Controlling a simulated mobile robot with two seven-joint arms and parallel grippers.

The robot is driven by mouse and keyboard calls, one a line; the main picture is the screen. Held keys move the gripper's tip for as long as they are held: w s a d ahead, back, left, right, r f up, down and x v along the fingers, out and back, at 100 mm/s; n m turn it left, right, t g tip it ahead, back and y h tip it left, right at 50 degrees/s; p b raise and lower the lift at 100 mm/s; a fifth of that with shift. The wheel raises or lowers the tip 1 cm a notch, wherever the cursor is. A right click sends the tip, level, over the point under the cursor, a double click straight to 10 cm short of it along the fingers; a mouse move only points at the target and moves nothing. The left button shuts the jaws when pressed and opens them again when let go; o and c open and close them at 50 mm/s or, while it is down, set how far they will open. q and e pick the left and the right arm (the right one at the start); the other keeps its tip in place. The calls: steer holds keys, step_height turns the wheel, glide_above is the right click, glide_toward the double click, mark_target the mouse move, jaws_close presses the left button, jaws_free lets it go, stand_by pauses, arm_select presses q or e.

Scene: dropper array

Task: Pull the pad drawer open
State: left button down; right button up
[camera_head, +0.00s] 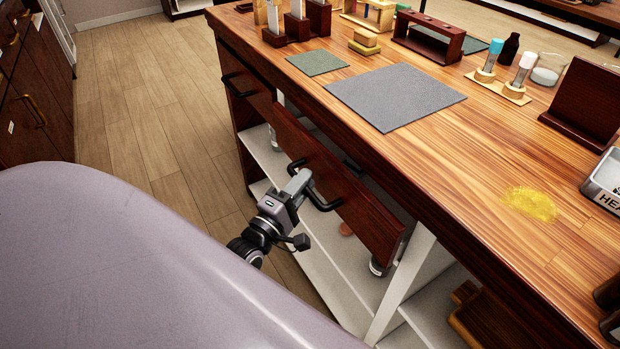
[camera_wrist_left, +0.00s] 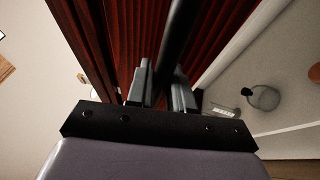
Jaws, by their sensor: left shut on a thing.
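The pad drawer has a dark red wooden front (camera_head: 372,215) under the bench top. It appears to stand out from the bench, but how far I cannot tell. Its black bar handle (camera_head: 325,205) faces the aisle. My left gripper (camera_head: 299,182) is at the left part of this handle. In the left wrist view, the black handle bar (camera_wrist_left: 178,45) runs between the two fingers of the gripper (camera_wrist_left: 161,85), which is shut on it. The dark red wood (camera_wrist_left: 135,35) shows behind the fingers. The drawer's inside is hidden. My right gripper is not in view.
The wooden bench top (camera_head: 470,165) holds a grey mat (camera_head: 395,96), a green mat (camera_head: 317,62), vial racks and a yellow powder patch (camera_head: 530,204). Another drawer handle (camera_head: 236,84) is farther left. White shelves (camera_head: 345,275) lie below. The wooden floor (camera_head: 150,105) at left is clear.

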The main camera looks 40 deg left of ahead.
arm_select(q)
steer(key=s+a+p, duration=0.1)
steer(key=s+a, duration=0.2)
steer(key=s, duration=0.4)
steer(key=s+a+p, duration=0.2)
steer(key=s+a, duration=0.1)
steer(key=s, duration=0.5)
steer(key=shift+s+a, duration=0.25)
steer(key=c, duration=1.1)
jaws_free()
steer(key=shift+s, duration=0.1)
steer(key=s+f, duration=0.1)
steer(key=s, duration=0.6)
steer(key=shift+f+b, duration=0.15)
steer(key=shift+b, duration=0.15)
steer(key=shift+w, duration=0.1)
